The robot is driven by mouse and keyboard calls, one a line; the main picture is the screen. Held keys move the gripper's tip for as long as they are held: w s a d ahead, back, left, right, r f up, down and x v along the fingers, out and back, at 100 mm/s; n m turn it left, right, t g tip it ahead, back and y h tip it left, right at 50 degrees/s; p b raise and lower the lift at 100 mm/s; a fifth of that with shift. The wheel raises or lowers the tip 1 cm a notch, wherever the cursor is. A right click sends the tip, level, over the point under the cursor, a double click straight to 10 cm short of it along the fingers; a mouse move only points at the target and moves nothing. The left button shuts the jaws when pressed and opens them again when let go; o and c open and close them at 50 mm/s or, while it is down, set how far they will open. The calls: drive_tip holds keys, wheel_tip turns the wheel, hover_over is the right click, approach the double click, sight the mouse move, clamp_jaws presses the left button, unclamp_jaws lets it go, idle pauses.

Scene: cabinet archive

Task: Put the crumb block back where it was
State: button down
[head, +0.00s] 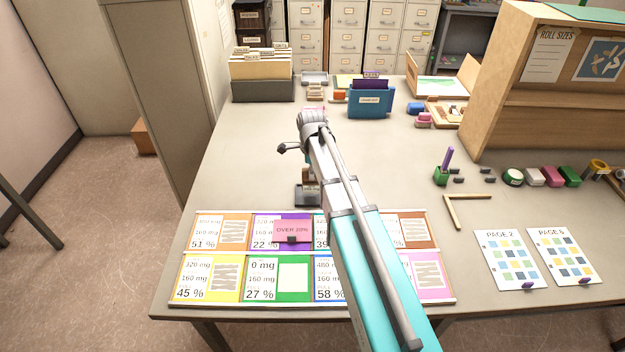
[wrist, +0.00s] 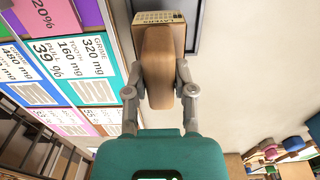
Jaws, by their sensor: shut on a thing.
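My gripper (wrist: 160,80) is shut on a brown, rounded block (wrist: 158,62) in the wrist view, one finger on each side. No label on the block's visible face tells whether it is the crumb block. Just beyond it is a tan piece with a printed label (wrist: 160,17); I cannot tell whether the two touch. Behind them is a dark grey framed base (wrist: 196,30). In the head view, my arm hides most of the gripper and block, and a small dark device with a display (head: 306,195) shows beside the arm.
A board of coloured cards (head: 210,291) lies along the front left, with a pink "OVER 20%" note (head: 291,230). A blue box (head: 370,103) and a file tray (head: 262,88) stand at the back. A wooden cabinet (head: 540,90) bounds the right. The table's left middle is clear.

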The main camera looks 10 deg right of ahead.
drive_tip(key=shift+f, duration=0.1)
drive_tip(key=shift+w+f+b, duration=0.4)
drive_tip(key=shift+f+b, duration=0.1)
drive_tip(key=shift+b, duration=0.05)
drive_tip(key=shift+f+b, duration=1.45)
drive_tip(key=shift+b, duration=0.05)
drive_tip(key=shift+f, duration=0.1)
drive_tip(key=shift+c, duration=2.2)
unclamp_jaws()
wheel_tip(320, 180, up, 12)
drive_tip(key=p, duration=1.2)
